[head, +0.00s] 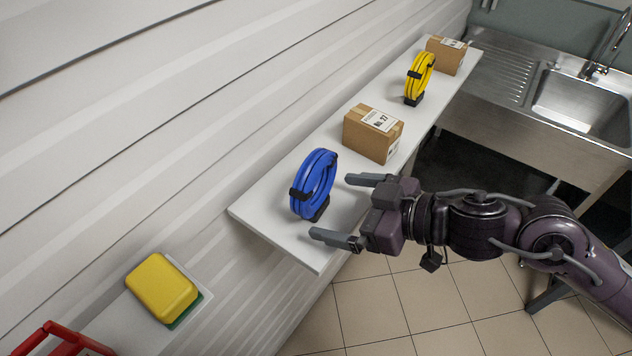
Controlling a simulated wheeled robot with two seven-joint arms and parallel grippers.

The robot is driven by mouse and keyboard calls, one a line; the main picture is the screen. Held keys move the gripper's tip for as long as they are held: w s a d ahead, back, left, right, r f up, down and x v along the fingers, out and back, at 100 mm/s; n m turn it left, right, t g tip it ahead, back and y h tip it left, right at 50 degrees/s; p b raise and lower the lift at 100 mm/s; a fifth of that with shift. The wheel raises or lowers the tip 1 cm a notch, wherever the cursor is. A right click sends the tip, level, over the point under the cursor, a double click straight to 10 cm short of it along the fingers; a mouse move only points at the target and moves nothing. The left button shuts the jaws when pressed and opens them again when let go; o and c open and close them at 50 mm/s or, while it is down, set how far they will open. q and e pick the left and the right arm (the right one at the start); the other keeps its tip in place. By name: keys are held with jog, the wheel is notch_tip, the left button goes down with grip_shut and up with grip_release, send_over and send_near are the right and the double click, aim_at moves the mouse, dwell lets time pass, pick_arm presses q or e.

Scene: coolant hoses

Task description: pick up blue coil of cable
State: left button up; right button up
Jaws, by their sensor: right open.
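The blue coil of cable (314,184) stands upright on a small black stand near the front left end of the white shelf (262,213). Black straps wrap the coil. My right gripper (338,208) reaches in from the right. Its two grey fingers are apart, with nothing between them, and point toward the coil. The fingertips appear just to the right of the coil, and a small gap shows. My left gripper is not in view.
A cardboard box (373,134) stands behind the blue coil. Farther back are a yellow coil (419,77) and another cardboard box (446,55). A steel sink (585,103) is at the far right. A yellow container (161,288) and a red object (62,341) are at lower left.

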aim_at(322, 203)
jog(key=shift+p+x, duration=0.5)
jog(key=shift+x, duration=0.6)
jog(key=x, duration=0.2)
jog(key=shift+w+a+f, duration=0.15)
jog(key=shift+w+a, duration=0.1)
jog(key=shift+w+a+f+p, duration=0.15)
jog(key=shift+a+f+p, duration=0.05)
jog(key=shift+f+p, duration=0.1)
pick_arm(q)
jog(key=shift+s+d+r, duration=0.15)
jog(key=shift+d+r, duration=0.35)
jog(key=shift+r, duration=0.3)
pick_arm(e)
jog(key=shift+r, duration=0.15)
jog(key=c, duration=2)
jog(key=shift+o, duration=0.2)
